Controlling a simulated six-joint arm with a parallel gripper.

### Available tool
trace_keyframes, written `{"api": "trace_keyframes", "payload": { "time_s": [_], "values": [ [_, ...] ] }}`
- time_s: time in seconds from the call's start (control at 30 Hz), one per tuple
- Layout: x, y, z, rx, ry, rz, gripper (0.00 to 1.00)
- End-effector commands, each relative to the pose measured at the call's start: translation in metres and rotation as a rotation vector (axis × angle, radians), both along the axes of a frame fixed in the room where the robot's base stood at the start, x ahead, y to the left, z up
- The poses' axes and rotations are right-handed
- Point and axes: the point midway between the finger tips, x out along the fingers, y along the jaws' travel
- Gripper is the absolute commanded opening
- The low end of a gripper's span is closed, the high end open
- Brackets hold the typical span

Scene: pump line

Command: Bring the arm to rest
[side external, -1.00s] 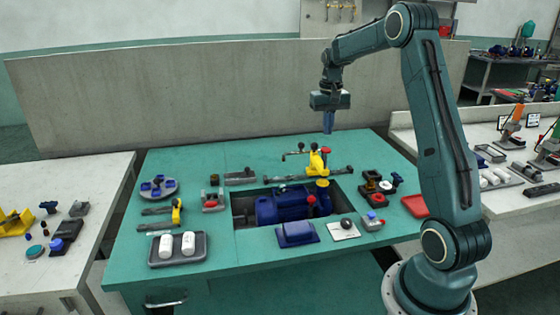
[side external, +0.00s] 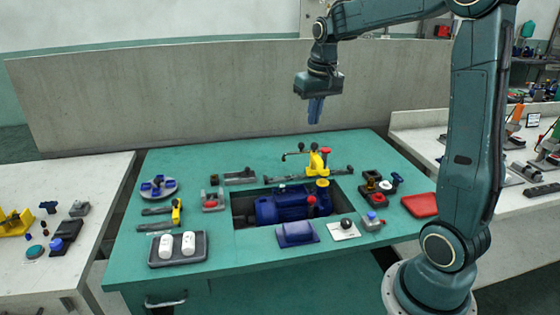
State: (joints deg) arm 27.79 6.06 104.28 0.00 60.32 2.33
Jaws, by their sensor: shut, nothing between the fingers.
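My gripper (side external: 315,112) is shut and empty. It points down, well above the back part of the green workbench (side external: 225,258). It is apart from everything on the bench. Below it, a yellow clamp (side external: 316,164) with a red knob stands behind the recess in the bench. A blue pump (side external: 282,204) with a yellow cap and a red knob sits in that recess.
A grey tray with two white cylinders (side external: 166,246) lies at the front left. A round grey dish (side external: 158,189) holds blue parts. A red tray (side external: 420,205) is at the right edge. A grey wall panel (side external: 150,100) stands behind the bench.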

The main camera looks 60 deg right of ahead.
Motion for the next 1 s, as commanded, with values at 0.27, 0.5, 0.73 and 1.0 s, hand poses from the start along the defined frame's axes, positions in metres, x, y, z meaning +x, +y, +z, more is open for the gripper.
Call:
{"api": "trace_keyframes", "payload": {
  "time_s": [0.27,0.5,0.73,1.0],
  "values": [
    [-0.034,0.065,0.023,-0.036,-0.074,0.13,0.0],
    [-0.071,0.111,0.031,-0.059,-0.139,0.238,0.0],
    [-0.11,0.146,0.028,-0.076,-0.203,0.341,0.0],
    [-0.154,0.176,0.015,-0.089,-0.277,0.454,0.0]
  ]
}}
